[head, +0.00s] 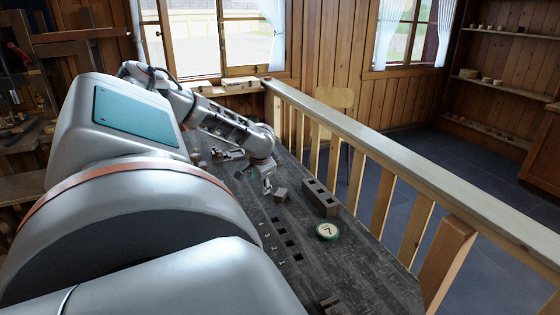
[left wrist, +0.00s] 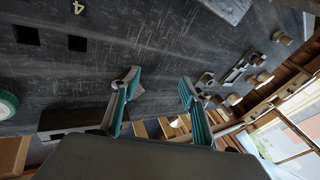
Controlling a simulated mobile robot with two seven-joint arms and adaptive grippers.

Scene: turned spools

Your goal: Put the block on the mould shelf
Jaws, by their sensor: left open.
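A small brown block (head: 280,194) lies on the dark workbench (head: 365,275) in the head view. My left gripper (head: 267,188) is just left of it, over the bench, open and apart from it. In the left wrist view its two teal-lined fingers (left wrist: 157,88) stand wide apart with nothing held between them. I cannot clearly make out the small block in that view. A longer brown block with square openings (head: 320,198) lies right of the small block, near the railing. No label shows which thing is the mould shelf. My right gripper is not in view.
A round green-rimmed disc marked 7 (head: 327,231) lies near a row of numbered square holes (head: 290,243). Metal parts (head: 229,155) lie farther back. A wooden railing (head: 390,150) borders the bench. Wall shelves (head: 490,78) with small pieces stand beyond it.

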